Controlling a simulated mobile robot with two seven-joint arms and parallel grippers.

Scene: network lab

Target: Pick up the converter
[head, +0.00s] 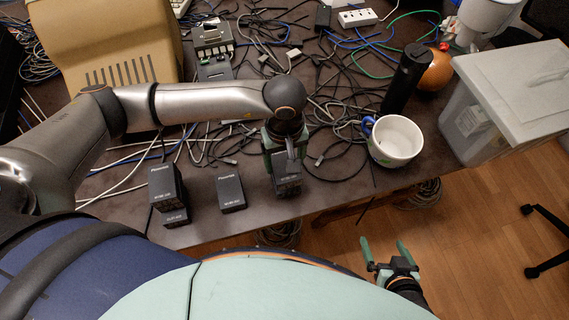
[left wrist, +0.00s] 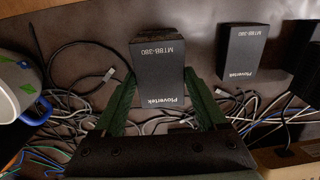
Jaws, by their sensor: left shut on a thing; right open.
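Several small black Plovertek boxes, which look like the converters, are near the table's front edge. My left gripper (head: 285,150) points down and is shut on one black converter (head: 288,184). In the left wrist view the green fingers (left wrist: 160,88) flank this converter (left wrist: 160,65), whose label reads MTBB-380. I cannot tell whether it touches the table. A second converter (head: 230,193) stands just left of it; it also shows in the left wrist view (left wrist: 246,50). Further left are two stacked or adjoining black boxes (head: 165,188). My right gripper (head: 384,250) is open and empty, beyond the table's front edge.
A white mug (head: 395,141) with a blue handle stands right of the held converter. Behind it are a black cylinder (head: 404,80) and an orange ball (head: 436,72). Tangled cables (head: 325,95) cover the middle. A beige case (head: 105,45) and a lidded plastic bin (head: 480,125) flank the table.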

